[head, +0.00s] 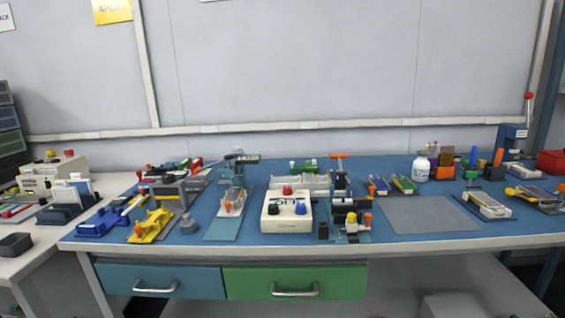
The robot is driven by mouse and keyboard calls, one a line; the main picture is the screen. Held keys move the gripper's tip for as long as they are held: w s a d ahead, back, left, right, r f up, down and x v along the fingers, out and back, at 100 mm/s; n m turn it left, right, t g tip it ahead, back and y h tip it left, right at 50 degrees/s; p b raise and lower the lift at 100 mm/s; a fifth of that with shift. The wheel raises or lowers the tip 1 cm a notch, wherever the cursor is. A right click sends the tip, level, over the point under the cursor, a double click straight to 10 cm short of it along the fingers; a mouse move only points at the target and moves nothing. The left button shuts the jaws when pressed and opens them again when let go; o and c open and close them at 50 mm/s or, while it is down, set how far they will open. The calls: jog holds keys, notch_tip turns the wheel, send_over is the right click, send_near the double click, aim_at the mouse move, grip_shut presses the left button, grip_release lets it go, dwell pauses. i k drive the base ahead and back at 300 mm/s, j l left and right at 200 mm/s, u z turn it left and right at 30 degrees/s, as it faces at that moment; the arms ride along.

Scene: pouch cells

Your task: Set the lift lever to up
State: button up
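I cannot tell for sure which part is the lift lever. A thin upright lever with a red ball knob (528,96) rises from a blue device (512,137) at the bench's back right. Near the middle, an orange T-shaped handle (338,157) tops a small press-like fixture (345,205). No lever label is readable. My gripper is not in view.
The blue bench top (420,237) is crowded with small fixtures. A grey mat (418,214) lies bare at the right front. Blue (160,281) and green (295,282) drawers with handles are under the front edge. A white side table (40,245) stands left.

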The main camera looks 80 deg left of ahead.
aim_at(199, 168)
jog(key=u, duration=2.7)
